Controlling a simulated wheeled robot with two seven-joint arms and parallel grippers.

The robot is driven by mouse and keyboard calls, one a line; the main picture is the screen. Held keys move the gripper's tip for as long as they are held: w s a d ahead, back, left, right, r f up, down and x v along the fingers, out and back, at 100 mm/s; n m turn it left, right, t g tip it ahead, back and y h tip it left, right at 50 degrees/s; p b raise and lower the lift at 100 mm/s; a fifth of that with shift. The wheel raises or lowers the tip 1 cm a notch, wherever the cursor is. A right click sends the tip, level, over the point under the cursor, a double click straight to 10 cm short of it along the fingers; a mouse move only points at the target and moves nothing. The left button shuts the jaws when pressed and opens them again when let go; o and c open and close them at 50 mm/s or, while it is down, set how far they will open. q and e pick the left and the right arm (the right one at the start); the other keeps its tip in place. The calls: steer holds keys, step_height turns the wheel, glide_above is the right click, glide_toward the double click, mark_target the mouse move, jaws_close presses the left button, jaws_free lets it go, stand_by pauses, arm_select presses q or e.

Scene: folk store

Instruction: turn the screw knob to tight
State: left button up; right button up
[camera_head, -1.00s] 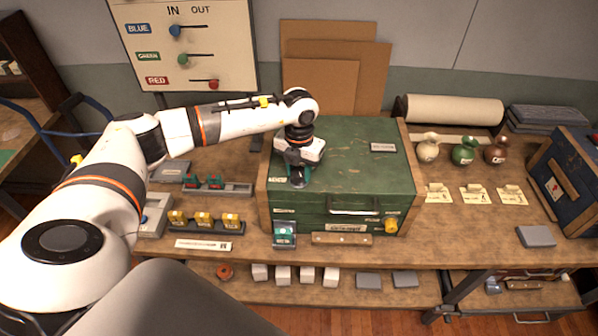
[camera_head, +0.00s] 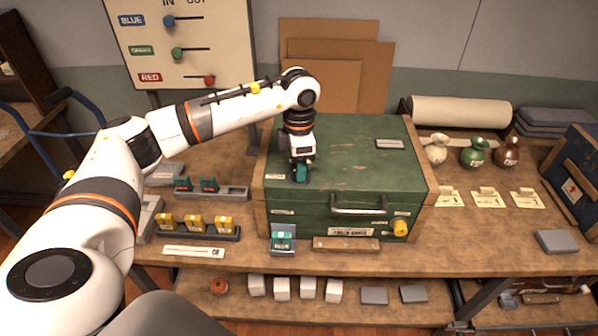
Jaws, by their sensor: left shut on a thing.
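A green wooden chest (camera_head: 345,155) stands on the workbench with a metal handle on its front. My left gripper (camera_head: 300,174) points down at the left front part of its lid. It is shut on a small teal knob (camera_head: 301,173), mostly hidden by the fingers, so I cannot read its turn position. A yellow knob (camera_head: 401,228) sits at the right of the chest's front, apart from my gripper. My right gripper is out of view.
A teal item on a small stand (camera_head: 282,239) and a wooden strip (camera_head: 346,244) lie before the chest. Yellow blocks (camera_head: 194,224) in a rack stand at left. Vases (camera_head: 473,153) stand at right. A lever board (camera_head: 182,45) stands behind my arm.

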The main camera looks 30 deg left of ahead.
arm_select(q)
steer(key=m+b, duration=0.4)
steer(key=m, duration=0.2)
steer(key=shift+f+m, duration=0.1)
steer(key=shift+m, duration=0.2)
steer(key=m+b, duration=0.1)
steer(key=m, duration=0.2)
steer(key=shift+b, duration=0.3)
steer(key=shift+m+b, duration=0.35)
steer(key=shift+m, duration=0.55)
steer(key=shift+r, duration=0.2)
steer(key=o, duration=1)
